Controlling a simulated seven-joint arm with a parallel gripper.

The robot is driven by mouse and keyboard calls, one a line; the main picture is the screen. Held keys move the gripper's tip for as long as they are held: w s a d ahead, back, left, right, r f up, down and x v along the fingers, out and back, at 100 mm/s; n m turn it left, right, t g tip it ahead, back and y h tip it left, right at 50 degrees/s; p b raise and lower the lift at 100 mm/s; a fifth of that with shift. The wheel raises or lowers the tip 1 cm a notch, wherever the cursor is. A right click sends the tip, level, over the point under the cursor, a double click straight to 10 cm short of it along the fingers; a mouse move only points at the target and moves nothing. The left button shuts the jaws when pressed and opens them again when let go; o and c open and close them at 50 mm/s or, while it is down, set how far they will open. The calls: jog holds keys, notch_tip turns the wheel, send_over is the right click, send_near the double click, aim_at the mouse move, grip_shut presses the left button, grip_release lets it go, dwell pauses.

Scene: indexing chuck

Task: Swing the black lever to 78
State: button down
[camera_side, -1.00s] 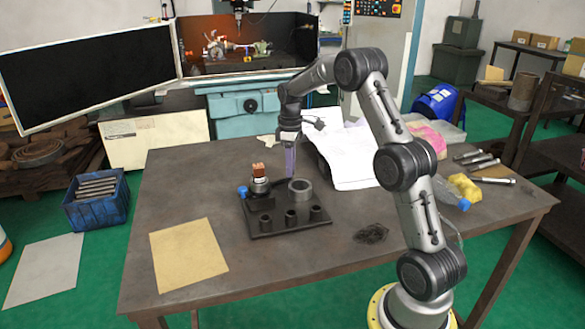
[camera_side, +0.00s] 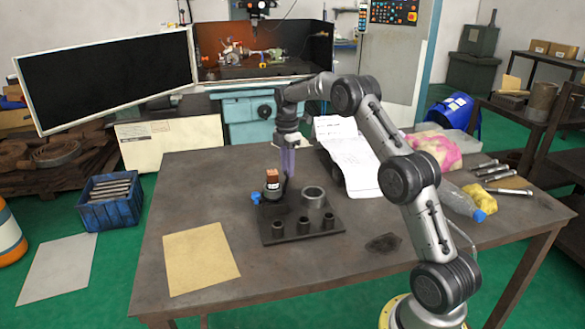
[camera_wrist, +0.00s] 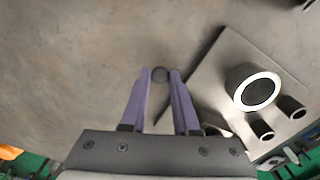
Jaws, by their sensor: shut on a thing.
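The black lever (camera_side: 285,188) stands on the indexing fixture, behind the brown-topped post and the grey ring; much of it is hidden. My gripper (camera_side: 288,176) points down from above with its purple fingers at the lever's end. The fixture's dark base plate (camera_side: 301,231) carries a post with a brown block (camera_side: 272,176), a blue knob (camera_side: 256,197), a grey ring (camera_side: 313,196) and three short sockets. No scale marks or numbers are readable.
A tan sheet (camera_side: 201,258) lies at the front left of the table. White papers (camera_side: 348,155) lie behind and right of the fixture. A bottle (camera_side: 459,200), a yellow cloth and metal cylinders (camera_side: 498,173) are at the right. The table left of the fixture is clear.

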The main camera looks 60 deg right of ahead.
jog(key=shift+w+a+n, duration=0.3)
jog(key=shift+w+n, duration=0.3)
jog(key=shift+n, duration=0.4)
jog(key=shift+r, duration=0.1)
jog(key=c, duration=0.7)
grip_release()
notch_tip(320, 180, up, 14)
jog(key=shift+f, duration=0.15)
